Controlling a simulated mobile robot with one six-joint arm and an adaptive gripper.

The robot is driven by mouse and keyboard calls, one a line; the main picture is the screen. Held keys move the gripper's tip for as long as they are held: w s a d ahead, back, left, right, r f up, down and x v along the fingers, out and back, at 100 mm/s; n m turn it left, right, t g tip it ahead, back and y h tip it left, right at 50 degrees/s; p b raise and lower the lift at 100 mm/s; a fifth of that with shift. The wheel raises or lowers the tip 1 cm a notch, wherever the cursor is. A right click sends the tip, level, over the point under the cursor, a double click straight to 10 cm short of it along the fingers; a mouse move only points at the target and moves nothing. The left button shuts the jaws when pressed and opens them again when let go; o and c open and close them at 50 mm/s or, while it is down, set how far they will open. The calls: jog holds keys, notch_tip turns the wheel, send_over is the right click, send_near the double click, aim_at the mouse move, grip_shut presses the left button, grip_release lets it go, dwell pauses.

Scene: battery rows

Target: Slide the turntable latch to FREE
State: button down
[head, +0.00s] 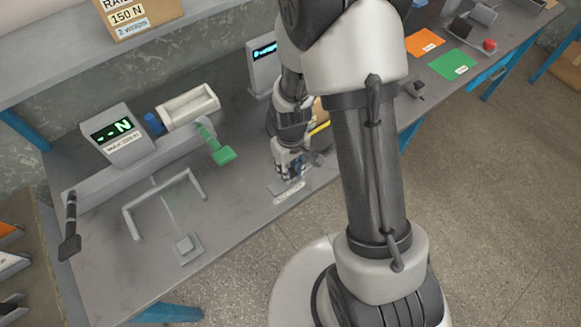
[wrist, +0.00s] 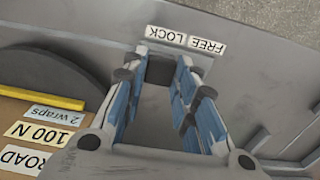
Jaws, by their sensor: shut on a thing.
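The turntable latch (wrist: 160,70) is a small dark block in the wrist view. It sits between the blue-padded fingertips of my gripper (wrist: 162,62), which is shut on it. The LOCK label (wrist: 165,33) is just beyond the latch. The FREE label (wrist: 206,45) is to its right, and both read upside down. The latch stands nearer the LOCK label. The dark round turntable (wrist: 40,65) shows at the left of the wrist view. In the head view my gripper (head: 289,170) points down near the bench's front edge, and its fingers hide the latch.
A box marked 100 N, 2 wraps (wrist: 50,135) lies beside the gripper with a yellow bar (wrist: 45,96). My arm hides part of the bench.

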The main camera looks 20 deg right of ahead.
aim_at(277, 187)
jog(key=shift+a, duration=0.15)
jog(key=a, duration=0.1)
jog(key=s+a, duration=0.1)
jog(key=a, duration=0.2)
jog(key=shift+s+a, duration=0.2)
jog(key=shift+s, duration=0.05)
jog(key=c, duration=1.3)
grip_release()
notch_tip(277, 187, up, 12)
jog(key=shift+r, duration=0.1)
